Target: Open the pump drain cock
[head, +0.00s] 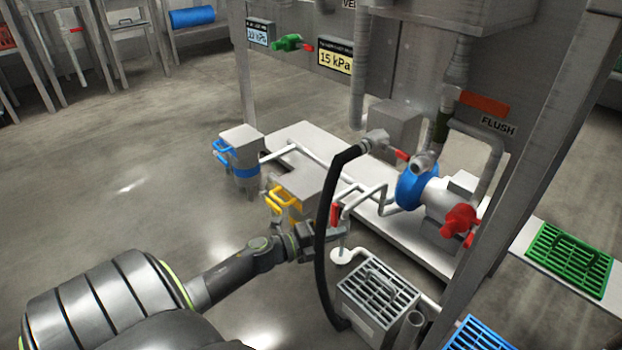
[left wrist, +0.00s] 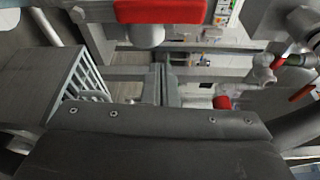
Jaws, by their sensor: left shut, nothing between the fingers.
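The drain cock's small red lever (head: 334,213) stands upright on the thin white pipe beside the pump, above a round white drain cup (head: 345,256). My left gripper (head: 338,231) reaches in from the left, just below the lever, and the black hose partly hides it. In the left wrist view the red lever (left wrist: 160,10) is large and close at the top edge. The shut, empty fingers (left wrist: 160,88) point ahead below it. I cannot tell whether they touch the cock. The pump has a blue casing (head: 412,188). My right gripper is not in view.
A black hose (head: 325,220) hangs right in front of my left gripper. A grey grated box (head: 378,300) stands below it. Yellow-handled (head: 285,197) and blue-handled (head: 240,155) units stand behind. A red valve handle (head: 460,220) is on the pump's right. The floor at left is clear.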

